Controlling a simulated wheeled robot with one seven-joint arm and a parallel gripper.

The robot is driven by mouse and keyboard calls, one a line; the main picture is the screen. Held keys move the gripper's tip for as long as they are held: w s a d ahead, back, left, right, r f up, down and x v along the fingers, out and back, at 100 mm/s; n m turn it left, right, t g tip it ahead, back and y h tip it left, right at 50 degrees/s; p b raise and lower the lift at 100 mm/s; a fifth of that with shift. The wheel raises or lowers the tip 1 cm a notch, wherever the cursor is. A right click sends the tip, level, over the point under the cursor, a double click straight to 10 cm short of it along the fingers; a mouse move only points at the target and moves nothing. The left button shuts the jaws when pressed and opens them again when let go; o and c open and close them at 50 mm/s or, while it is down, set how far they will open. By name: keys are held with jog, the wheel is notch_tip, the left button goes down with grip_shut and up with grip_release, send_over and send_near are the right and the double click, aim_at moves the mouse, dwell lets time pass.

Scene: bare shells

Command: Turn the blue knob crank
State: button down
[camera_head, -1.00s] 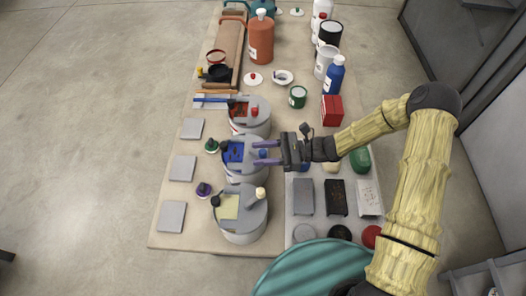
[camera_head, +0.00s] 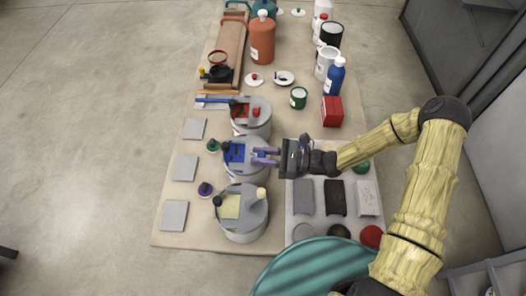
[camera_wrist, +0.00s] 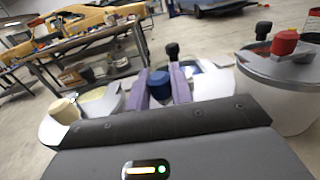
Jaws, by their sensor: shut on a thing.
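Three grey round pots with cranked lids stand in a column on the table. The middle pot (camera_head: 243,178) has blue in its lid opening (camera_head: 236,153) and a blue crank knob (camera_wrist: 159,82). My gripper (camera_head: 263,157) reaches in from the right, and its two purple fingers are shut on the blue knob from both sides. In the head view the fingers mostly hide the knob. The far pot has a red knob (camera_head: 256,113), also seen in the wrist view (camera_wrist: 285,42). The near pot has a cream knob (camera_head: 261,193), also in the wrist view (camera_wrist: 65,110).
Grey square tiles (camera_head: 186,168) and small dark-topped bottles (camera_head: 205,189) lie left of the pots. A pale tray (camera_head: 318,213) with coloured blocks lies right, below my arm. A red box (camera_head: 332,111) and a blue bottle (camera_head: 335,77) stand farther back.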

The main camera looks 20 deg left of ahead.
jog(key=m+t+p, duration=0.2)
jog(key=t+p, duration=0.1)
jog(key=s+m+t+p, duration=0.1)
jog(key=shift+a+r+t+p, duration=0.35)
jog(key=shift+a+t, duration=0.05)
jog(key=m+t+p, duration=0.1)
jog(key=t+p, duration=0.1)
jog(key=shift+s+a+f+p, duration=0.1)
jog(key=shift+a+p, duration=0.1)
jog(key=shift+p, duration=0.15)
jog(key=shift+f+m+t+p, duration=0.1)
jog(key=shift+m+t+p, duration=0.35)
jog(key=shift+m+t, duration=0.05)
jog(key=shift+a+f, duration=0.1)
jog(key=c, duration=1.3)
grip_release()
jog(key=b+v, duration=0.4)
jog(key=v, duration=1.3)
jog(key=shift+s+d, duration=0.2)
